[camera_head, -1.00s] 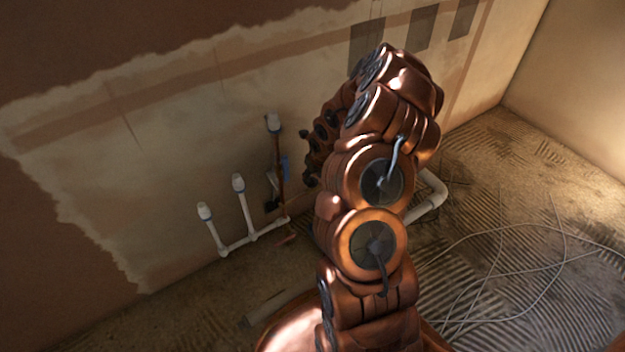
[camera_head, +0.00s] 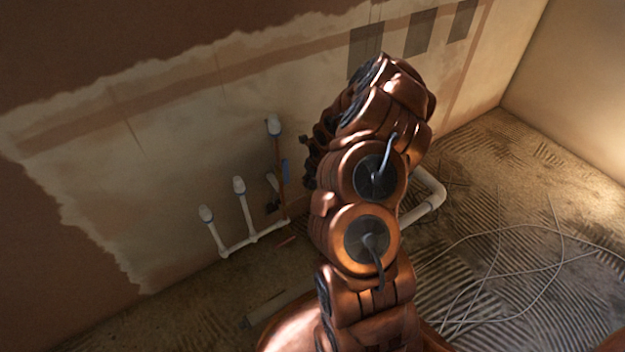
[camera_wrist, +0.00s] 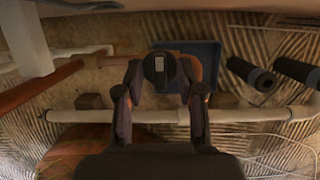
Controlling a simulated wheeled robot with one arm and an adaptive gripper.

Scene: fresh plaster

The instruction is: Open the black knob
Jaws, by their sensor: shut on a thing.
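In the wrist view, the black knob (camera_wrist: 160,71) is a dark, rounded piece with a small pale rectangle on its face. My gripper (camera_wrist: 160,82) has one finger on each side of it and is shut on it. The lower part of the knob and what it is mounted on are hard to make out. In the head view, my copper-coloured arm stands in front of the wall and hides the knob and the fingertips.
White capped pipes (camera_head: 243,205) and a copper pipe (camera_head: 280,170) stand by the wall, left of my arm. A white pipe (camera_wrist: 245,115) crosses below the knob. A blue tray (camera_wrist: 206,54) lies behind it, with dark rolls (camera_wrist: 262,79) at right. Loose cables (camera_head: 500,232) lie on the ridged floor.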

